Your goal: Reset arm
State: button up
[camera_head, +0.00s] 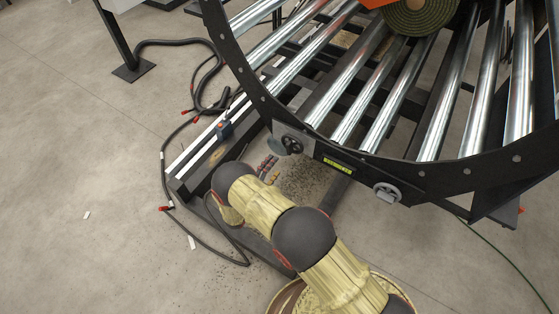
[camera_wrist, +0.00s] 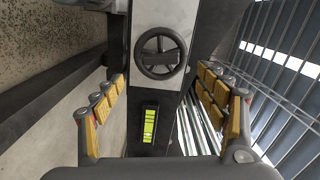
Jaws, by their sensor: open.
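My gripper (camera_wrist: 161,82) is open and empty in the wrist view, its yellow-padded fingers spread to either side. Between and beyond them are a dark handwheel (camera_wrist: 160,52) and a black panel with a yellow-green display (camera_wrist: 149,126). I see no contact with either. In the head view my yellow and black arm reaches up from the bottom to beside the roller frame (camera_head: 336,157), and its links hide most of the gripper.
The curved frame carries shiny metal rollers (camera_head: 364,83). A green turf roll (camera_head: 419,14) lies at the top. A black hose (camera_head: 197,72) and cables lie on the floor at left. Bare concrete floor (camera_head: 80,170) is open at far left. Dark crumbs lie below the frame.

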jog(key=shift+s+a, duration=0.35)
jog(key=shift+s, duration=0.2)
